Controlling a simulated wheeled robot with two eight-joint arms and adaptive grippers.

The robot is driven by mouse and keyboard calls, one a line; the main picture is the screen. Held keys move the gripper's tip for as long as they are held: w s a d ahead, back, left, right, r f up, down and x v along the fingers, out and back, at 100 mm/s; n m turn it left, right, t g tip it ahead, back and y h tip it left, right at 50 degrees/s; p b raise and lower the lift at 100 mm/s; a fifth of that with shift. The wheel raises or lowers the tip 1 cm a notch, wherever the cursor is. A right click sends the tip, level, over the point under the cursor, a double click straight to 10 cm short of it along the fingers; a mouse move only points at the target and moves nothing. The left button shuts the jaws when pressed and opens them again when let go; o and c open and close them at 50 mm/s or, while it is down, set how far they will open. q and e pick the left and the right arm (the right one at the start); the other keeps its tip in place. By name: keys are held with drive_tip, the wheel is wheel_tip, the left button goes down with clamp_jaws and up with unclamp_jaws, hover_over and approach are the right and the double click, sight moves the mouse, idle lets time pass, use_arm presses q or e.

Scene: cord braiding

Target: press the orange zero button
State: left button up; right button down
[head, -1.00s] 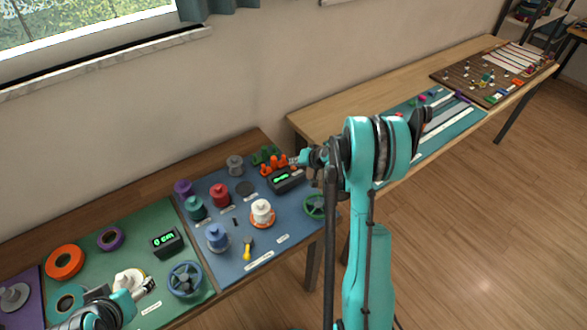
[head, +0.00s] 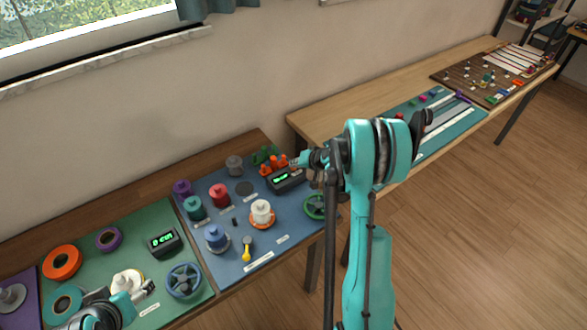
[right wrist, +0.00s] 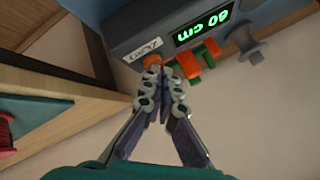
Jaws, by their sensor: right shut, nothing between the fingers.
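The orange zero button (right wrist: 152,60) is on the dark counter box, beside its white ZERO label (right wrist: 145,48), in the right wrist view. The box's green display (right wrist: 203,27) reads 60 cm. In the head view the counter box (head: 287,180) stands on the blue mat, and my right gripper (head: 297,163) is at its far edge. In the right wrist view my right gripper (right wrist: 164,68) is shut and empty, its tips right by the button. I cannot tell whether they touch it. My left gripper (head: 148,287) is over the green mat; its fingers are too small to read.
Orange and green clips (right wrist: 190,62) and a grey spool (right wrist: 247,45) are close to the right fingertips. Several spools stand on the blue mat (head: 205,262). Another counter (head: 164,242) and a blue wheel (head: 184,281) are on the green mat.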

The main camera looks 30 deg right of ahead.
sight(295, 169)
drive_tip(key=shift+f, duration=0.15)
idle(0.5)
drive_tip(key=shift+r+p, duration=0.3)
drive_tip(key=shift+r, duration=0.5)
drive_tip(key=shift+r+p, duration=1.55)
drive_tip(key=shift+r, duration=1)
